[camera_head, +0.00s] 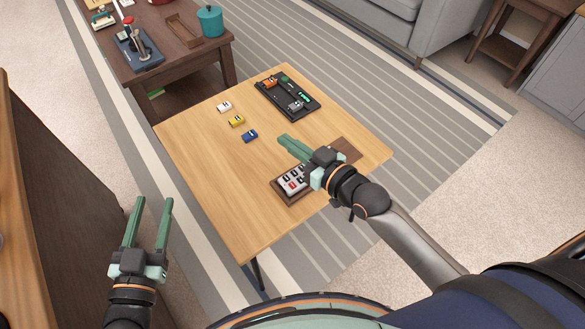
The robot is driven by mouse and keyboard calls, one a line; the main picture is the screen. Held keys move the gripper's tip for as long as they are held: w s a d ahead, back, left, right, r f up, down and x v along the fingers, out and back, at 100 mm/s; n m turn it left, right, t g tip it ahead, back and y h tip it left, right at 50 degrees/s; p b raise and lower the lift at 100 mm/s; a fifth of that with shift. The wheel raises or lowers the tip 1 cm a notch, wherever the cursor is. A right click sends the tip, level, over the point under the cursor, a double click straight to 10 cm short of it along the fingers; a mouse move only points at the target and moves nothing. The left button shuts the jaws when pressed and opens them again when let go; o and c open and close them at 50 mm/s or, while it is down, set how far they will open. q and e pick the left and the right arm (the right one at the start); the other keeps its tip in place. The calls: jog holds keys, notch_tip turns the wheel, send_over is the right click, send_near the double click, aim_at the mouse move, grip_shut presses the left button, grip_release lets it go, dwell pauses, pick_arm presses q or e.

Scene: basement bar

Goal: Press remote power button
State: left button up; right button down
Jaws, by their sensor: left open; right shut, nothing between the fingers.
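The remote (291,181), a pale keypad with dark buttons and one red button, lies on a brown board (345,149) near the front right edge of the light wooden table (215,185). My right gripper (286,142) is shut and empty. It is over the table, its body above the board and hiding part of the remote's right side. Its fingertips point past the remote toward the table's middle. I cannot tell any contact. My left gripper (150,203) is open and empty, off the table's left side and well away from the remote.
A dark table (190,62) holds a joystick and teal pot. The table's left front is clear.

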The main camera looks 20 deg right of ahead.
aim_at(292, 185)
pick_arm(q)
jog(key=s+a+f+n+g+y+p, duration=0.1)
jog(key=s+f+n+g+y+p, duration=0.1)
jog(key=s+f+g+p, duration=0.5)
notch_tip(292, 185, down, 5)
jog(key=shift+s+a+r+n+g+p, duration=0.2)
jog(key=shift+s+n+g+p, duration=0.15)
jog(key=shift+s, duration=0.85)
pick_arm(e)
notch_tip(292, 185, down, 6)
jog(key=d+m+g, duration=0.1)
jog(key=m+g, duration=0.1)
jog(key=g, duration=0.7)
jog(key=shift+d+y, duration=0.3)
jog(key=shift+y, duration=0.1)
jog(key=shift+s, duration=0.1)
